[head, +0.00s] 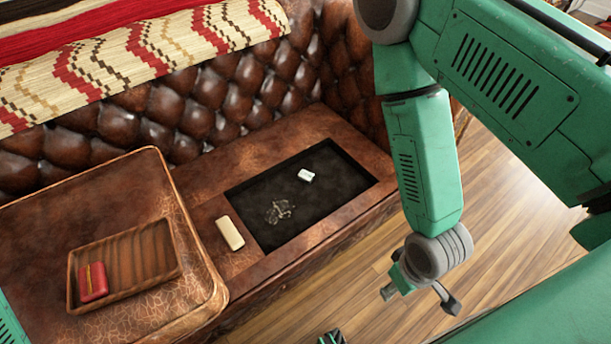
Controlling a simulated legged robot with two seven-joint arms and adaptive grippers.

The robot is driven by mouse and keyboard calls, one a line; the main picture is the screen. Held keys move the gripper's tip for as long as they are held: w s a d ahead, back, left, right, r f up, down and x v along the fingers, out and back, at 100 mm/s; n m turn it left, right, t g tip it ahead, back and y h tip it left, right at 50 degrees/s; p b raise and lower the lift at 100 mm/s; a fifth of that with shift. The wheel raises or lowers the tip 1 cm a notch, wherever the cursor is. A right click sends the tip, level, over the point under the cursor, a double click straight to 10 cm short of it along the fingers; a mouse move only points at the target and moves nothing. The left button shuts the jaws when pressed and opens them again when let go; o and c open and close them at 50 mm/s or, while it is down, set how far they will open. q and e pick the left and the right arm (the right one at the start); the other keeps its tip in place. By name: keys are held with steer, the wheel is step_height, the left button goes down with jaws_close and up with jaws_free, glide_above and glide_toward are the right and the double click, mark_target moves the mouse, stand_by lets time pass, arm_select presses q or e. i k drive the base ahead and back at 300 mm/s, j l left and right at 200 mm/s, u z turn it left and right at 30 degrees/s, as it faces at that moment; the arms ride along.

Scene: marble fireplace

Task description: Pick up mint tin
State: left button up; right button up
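No label shows which object is the mint tin. A cream rounded box (230,233) lies on the brown leather seat, left of a dark recessed tray. A small red case (92,282) with a gold-coloured band lies in a wooden tray (128,233) on the left leather cushion. A small white object (306,175) lies in the dark tray (262,190). My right gripper (420,300) hangs over the wooden floor, right of the seat. Its fingers are spread and empty, apart from all these objects.
Clear crumpled or glassy pieces (279,211) lie in the dark tray. The tufted leather backrest (200,105) rises behind the seat, with a patterned blanket (140,50) over it. The raised left cushion (115,190) stands above the seat. The wooden floor (505,210) at right looks clear.

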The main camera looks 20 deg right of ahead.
mark_target(307, 177)
steer(key=k+z, duration=0.25)
steer(key=k+l+z, duration=0.25)
steer(key=k, duration=0.15)
steer(key=i+l+z, duration=0.1)
steer(key=i+z, duration=0.65)
steer(key=i+j+z, duration=0.1)
steer(key=i+z, duration=0.15)
steer(key=z, duration=0.15)
steer(key=i+j, duration=0.15)
steer(key=i, duration=0.15)
